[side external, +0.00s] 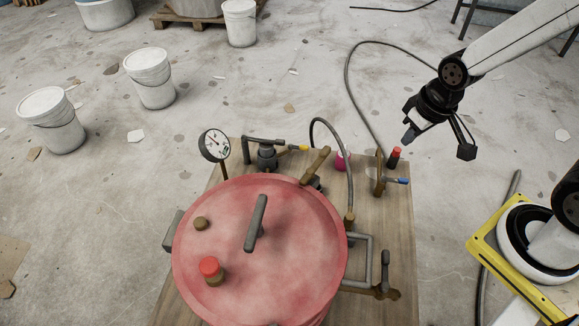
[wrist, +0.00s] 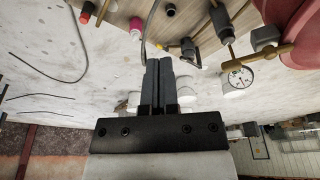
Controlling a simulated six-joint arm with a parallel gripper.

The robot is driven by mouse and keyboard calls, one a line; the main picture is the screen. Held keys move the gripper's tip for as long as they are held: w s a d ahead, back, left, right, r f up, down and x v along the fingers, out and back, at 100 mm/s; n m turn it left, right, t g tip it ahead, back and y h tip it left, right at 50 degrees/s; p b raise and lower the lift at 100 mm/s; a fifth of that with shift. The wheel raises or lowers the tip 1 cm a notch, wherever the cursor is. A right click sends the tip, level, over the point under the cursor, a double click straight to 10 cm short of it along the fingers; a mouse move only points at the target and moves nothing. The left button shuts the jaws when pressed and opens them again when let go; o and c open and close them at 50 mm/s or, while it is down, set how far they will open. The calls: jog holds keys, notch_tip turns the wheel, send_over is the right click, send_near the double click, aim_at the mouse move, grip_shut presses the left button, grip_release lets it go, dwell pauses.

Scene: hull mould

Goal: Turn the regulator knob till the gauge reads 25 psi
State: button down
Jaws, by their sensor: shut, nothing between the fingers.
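The round white gauge (side external: 214,145) stands on a thin brass stem beside the red pot; it also shows in the wrist view (wrist: 237,77). Its needle is visible, but its reading is too small to tell. A red-topped black knob (side external: 394,156) stands upright at the board's back right, and shows at the upper left of the wrist view (wrist: 83,15). A magenta knob (side external: 343,160) sits left of it, partly hidden by a hose. I cannot tell which is the regulator knob. My gripper (side external: 408,138) is shut and empty, above and apart from the red-topped knob.
The red pot (side external: 295,255) fills the front of the wooden board (side external: 401,225), with a lid handle and a red cap (side external: 209,265). Valves with yellow and blue levers (side external: 394,180) and hoses stand behind it. White buckets (side external: 150,78) stand on the floor at left.

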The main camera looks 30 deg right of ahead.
dwell(0.4)
jog(key=c, duration=0.6)
grip_release()
jog(key=shift+w, duration=0.15)
jog(key=o, duration=0.4)
jog(key=shift+w+a, duration=0.15)
jog(key=shift+w, duration=0.2)
jog(key=shift+o, duration=1)
jog(key=w+a+f, duration=0.1)
jog(key=w+a, duration=0.2)
jog(key=w, duration=0.5)
jog(key=shift+f+g, duration=0.2)
jog(key=shift+g, duration=0.1)
jog(key=w+a+f, duration=0.5)
jog(key=w+a+f+g, duration=0.1)
jog(key=w+a+f, duration=0.4)
jog(key=a+f, duration=0.1)
jog(key=w+a+f+g, duration=0.1)
jog(key=w+a+f, duration=0.4)
jog(key=f, duration=0.1)
jog(key=shift+w+a+n, duration=0.25)
jog(key=shift+a+n, duration=0.05)
jog(key=shift+a, duration=0.1)
jog(key=shift+a+f, duration=0.2)
jog(key=shift+f, duration=0.15)
